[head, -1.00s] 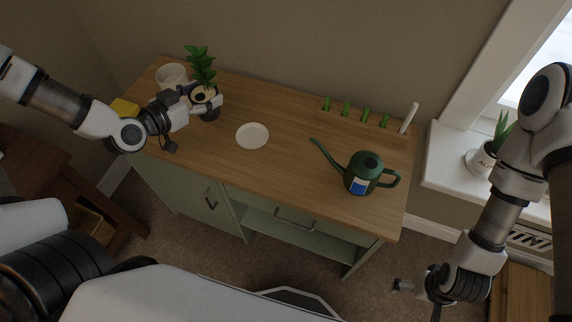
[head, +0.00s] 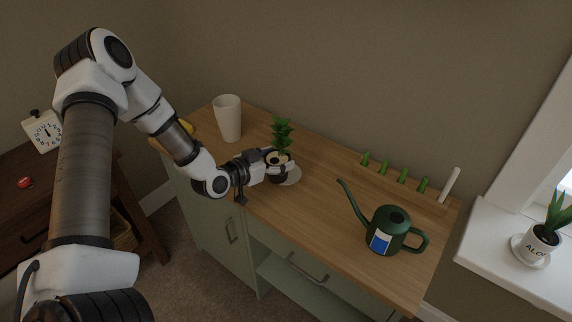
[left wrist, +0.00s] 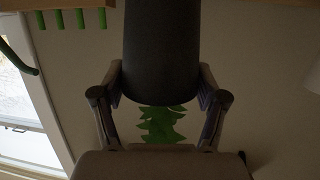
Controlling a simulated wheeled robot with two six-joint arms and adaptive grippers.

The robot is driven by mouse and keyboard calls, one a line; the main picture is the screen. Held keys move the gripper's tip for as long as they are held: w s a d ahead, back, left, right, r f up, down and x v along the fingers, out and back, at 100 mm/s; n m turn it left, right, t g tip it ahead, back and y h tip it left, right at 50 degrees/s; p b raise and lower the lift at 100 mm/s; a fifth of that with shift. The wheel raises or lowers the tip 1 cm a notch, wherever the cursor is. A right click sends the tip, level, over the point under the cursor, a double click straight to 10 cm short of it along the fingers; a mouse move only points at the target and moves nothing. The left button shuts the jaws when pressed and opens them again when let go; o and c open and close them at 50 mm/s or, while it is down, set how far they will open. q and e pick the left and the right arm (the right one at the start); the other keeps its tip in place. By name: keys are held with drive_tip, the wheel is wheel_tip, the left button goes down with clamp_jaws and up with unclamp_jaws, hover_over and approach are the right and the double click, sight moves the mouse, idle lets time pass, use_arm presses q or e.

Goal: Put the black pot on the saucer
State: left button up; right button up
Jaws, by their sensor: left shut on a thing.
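The black pot (left wrist: 161,45) with a green leafy plant (head: 282,133) is between the fingers of my left gripper (head: 278,161), which is shut on it. In the left wrist view the dark pot fills the space between both fingers, with leaves (left wrist: 161,124) showing beyond it. The white saucer (head: 292,175) lies on the wooden cabinet top, partly hidden behind the pot and gripper. The pot overlaps the saucer's left part in the head view; I cannot tell if it touches it. My right gripper is not in view.
A green watering can (head: 391,232) stands to the right on the wooden top (head: 323,216). A tall white cup (head: 228,118) stands at the back left. A rack with several green pegs (head: 402,176) and a white stick is along the back edge.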

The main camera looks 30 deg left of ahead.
use_arm(q)
drive_tip(key=w, duration=0.2)
drive_tip(key=w+a, duration=0.1)
drive_tip(key=w+f, duration=0.1)
drive_tip(key=w, duration=0.1)
drive_tip(key=shift+w+a, duration=0.15)
drive_tip(key=shift+w, duration=0.15)
wheel_tip(320, 180, down, 2)
drive_tip(key=shift+f, duration=0.15)
drive_tip(key=shift+f+p, duration=0.3)
drive_tip(key=shift+f, duration=0.1)
drive_tip(key=shift+f, duration=0.15)
drive_tip(key=o, duration=1.5)
